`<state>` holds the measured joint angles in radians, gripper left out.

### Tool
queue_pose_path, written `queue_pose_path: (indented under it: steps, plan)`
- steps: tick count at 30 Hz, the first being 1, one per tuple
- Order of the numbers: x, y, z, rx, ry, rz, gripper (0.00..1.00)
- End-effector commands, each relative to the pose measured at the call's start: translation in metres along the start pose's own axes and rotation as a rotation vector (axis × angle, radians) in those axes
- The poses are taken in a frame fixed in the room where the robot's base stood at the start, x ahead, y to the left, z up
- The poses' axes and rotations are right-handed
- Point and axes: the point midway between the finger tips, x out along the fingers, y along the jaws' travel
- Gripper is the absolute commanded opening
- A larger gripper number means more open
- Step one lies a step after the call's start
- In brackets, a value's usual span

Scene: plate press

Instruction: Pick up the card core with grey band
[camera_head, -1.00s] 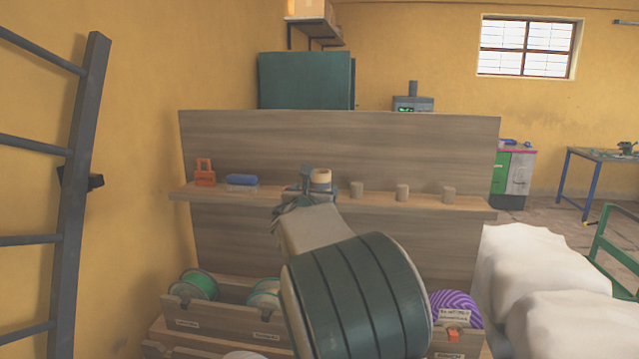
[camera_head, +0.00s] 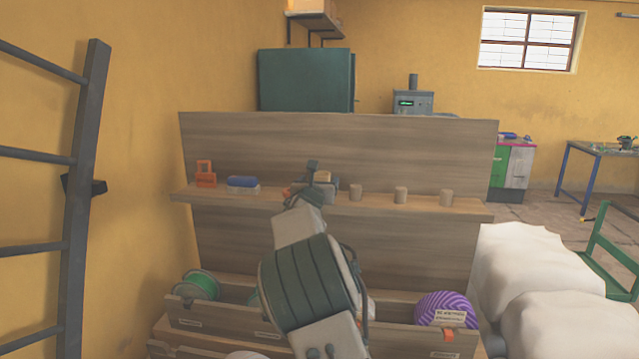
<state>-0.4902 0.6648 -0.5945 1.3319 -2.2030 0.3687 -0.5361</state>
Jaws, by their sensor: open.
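A short tan core (camera_head: 324,176) stands on the shelf, mostly hidden behind my gripper. Its band cannot be made out now. My gripper (camera_head: 320,178) is open at the shelf, right at this core; one dark finger shows beside its left side and another at its lower right. Whether the fingers touch the core cannot be told. My arm hides the shelf edge below.
A back panel (camera_head: 420,146) rises behind. Bins with spools and purple yarn (camera_head: 447,309) lie below.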

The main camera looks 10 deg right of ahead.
Motion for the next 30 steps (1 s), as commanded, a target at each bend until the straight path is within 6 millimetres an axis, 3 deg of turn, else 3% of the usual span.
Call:
queue_pose_path:
  steps: [8, 18, 24, 30]
  plan:
    - [0.029, 0.002, 0.001, 0.000, 0.000, -0.001, 0.77]
    - [0.033, 0.002, -0.001, 0.001, 0.000, -0.001, 0.77]
    - [0.033, 0.002, -0.001, 0.001, 0.000, -0.001, 0.29]
    - [0.033, 0.002, -0.001, 0.001, -0.001, 0.000, 0.29]
